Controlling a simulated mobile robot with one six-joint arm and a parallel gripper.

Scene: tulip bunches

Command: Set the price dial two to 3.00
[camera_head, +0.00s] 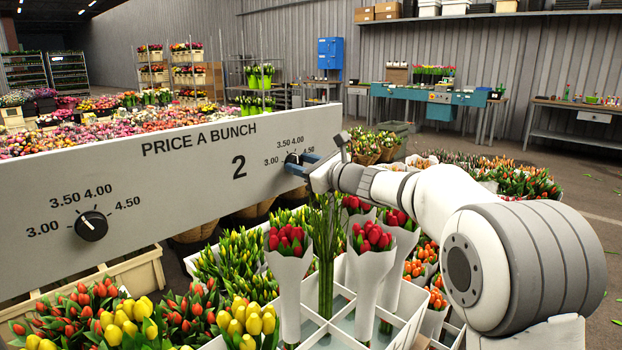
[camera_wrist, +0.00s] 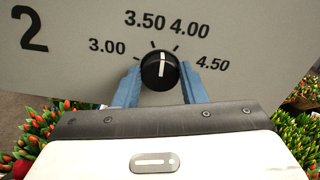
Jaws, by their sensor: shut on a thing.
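Price dial two (camera_wrist: 160,70) is a round black knob with a white pointer line, on a grey board (camera_head: 200,170) beside a large "2". In the wrist view the pointer stands almost straight up, between the 3.50 and 4.00 marks. The 3.00 mark (camera_wrist: 107,46) is to its left and the 4.50 mark to its right. My gripper (camera_wrist: 158,85) has blue fingers, one on each side of the knob, shut on it. In the head view the gripper (camera_head: 298,167) partly covers dial two (camera_head: 292,158).
Another black dial (camera_head: 91,226) is on the board at the left, its pointer tilted up-left. Wrapped red tulips (camera_head: 290,262) in a white divided crate (camera_head: 398,332) stand below my arm. More tulip bunches fill the floor in front of and behind the board.

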